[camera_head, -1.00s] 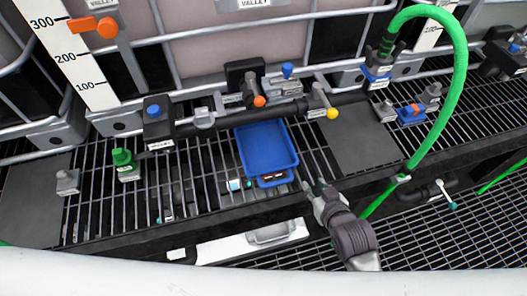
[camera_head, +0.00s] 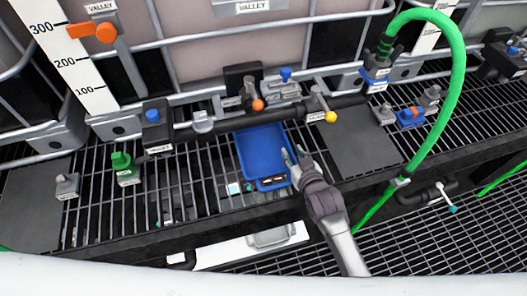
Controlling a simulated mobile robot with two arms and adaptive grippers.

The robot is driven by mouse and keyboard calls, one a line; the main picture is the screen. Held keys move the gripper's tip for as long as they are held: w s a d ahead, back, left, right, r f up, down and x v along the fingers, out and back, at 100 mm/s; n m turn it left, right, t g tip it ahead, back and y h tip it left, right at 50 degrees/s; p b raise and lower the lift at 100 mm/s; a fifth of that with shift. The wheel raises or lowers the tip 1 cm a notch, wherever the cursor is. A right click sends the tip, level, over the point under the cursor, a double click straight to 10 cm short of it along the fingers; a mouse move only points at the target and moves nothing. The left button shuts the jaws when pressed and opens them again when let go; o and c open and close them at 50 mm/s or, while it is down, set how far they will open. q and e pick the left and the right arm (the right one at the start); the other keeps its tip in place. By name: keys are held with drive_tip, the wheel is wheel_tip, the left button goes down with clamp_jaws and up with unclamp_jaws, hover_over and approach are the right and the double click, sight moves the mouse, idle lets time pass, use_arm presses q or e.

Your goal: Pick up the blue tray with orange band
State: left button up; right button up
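The blue tray (camera_head: 262,148) sits on the metal grating, under the front of the black pipe manifold. Its near end has a small dark and orange part (camera_head: 272,182). My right gripper (camera_head: 291,160) is at the tray's right side, near its front right corner. Its fingers look parted, with one close to or over the tray's right rim. I cannot tell whether they touch the rim. My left gripper is not in view.
A black manifold pipe (camera_head: 225,124) with yellow-knobbed and orange-knobbed valves runs just behind the tray. A green hose (camera_head: 461,80) arches at the right. A grey plate (camera_head: 358,142) lies right of the tray. A green-capped fitting (camera_head: 122,167) stands at the left on the grating.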

sight(288, 146)
drive_tip(key=x, duration=0.4)
drive_tip(key=shift+w, duration=0.15)
clamp_jaws()
